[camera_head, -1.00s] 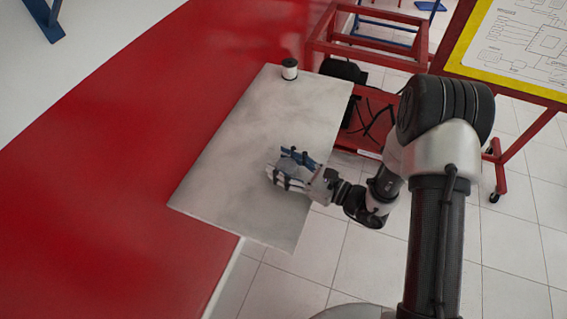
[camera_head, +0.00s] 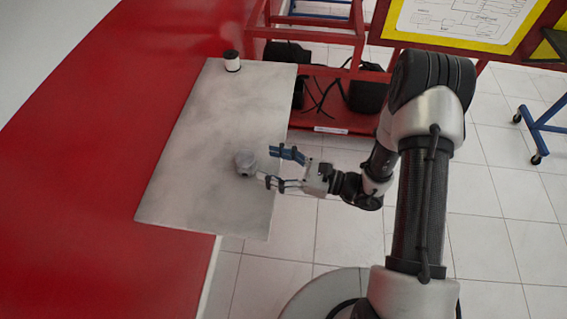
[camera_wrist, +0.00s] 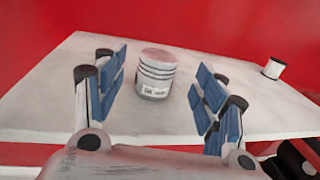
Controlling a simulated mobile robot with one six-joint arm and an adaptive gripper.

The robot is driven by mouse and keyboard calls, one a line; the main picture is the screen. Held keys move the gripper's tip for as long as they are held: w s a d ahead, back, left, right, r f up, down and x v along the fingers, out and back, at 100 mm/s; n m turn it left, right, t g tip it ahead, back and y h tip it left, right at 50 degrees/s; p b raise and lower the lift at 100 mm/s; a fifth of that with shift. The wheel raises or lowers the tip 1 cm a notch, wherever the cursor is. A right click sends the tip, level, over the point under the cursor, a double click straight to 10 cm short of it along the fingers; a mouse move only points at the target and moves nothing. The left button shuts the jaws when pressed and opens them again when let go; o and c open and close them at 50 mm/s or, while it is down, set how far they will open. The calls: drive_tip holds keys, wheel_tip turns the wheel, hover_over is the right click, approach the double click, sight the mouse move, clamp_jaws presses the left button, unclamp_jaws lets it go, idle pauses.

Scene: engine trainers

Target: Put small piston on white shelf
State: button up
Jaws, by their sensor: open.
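The small piston (camera_head: 246,162) is a grey ringed cylinder. It stands upright on the white shelf (camera_head: 200,130), a pale flat board, toward its right edge. In the wrist view the piston (camera_wrist: 156,75) stands on the shelf (camera_wrist: 70,75) beyond my fingers, with a small label low on its side. My gripper (camera_head: 271,166) is just right of the piston, with its blue-padded fingers apart. In the wrist view my gripper (camera_wrist: 158,98) is open and empty, and the piston shows clear of both fingers.
A white spool-like cylinder with dark ends (camera_head: 232,61) stands at the shelf's far edge. A red frame cart (camera_head: 335,115) with black parts and cables is behind, right of the shelf. Tiled floor is at the right.

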drive_tip(key=shift+v, duration=1.7)
drive_tip(key=s+d+r+n+g+h, duration=0.1)
drive_tip(key=s+r+n+g+h, duration=0.65)
drive_tip(key=s+r+n, duration=0.6)
drive_tip(key=s+d+r+n+t+h, duration=0.1)
drive_tip(key=d+r+n+t+h, duration=0.2)
drive_tip(key=d, duration=0.4)
drive_tip(key=s+d+r+n+t+h, duration=0.2)
drive_tip(key=d+r+n+t+h, duration=0.2)
drive_tip(key=d+h, duration=0.3)
drive_tip(key=shift+s+d+r+t, duration=0.2)
drive_tip(key=shift+d+r+t, duration=0.25)
drive_tip(key=shift+r, duration=0.4)
drive_tip(key=shift+n, duration=0.25)
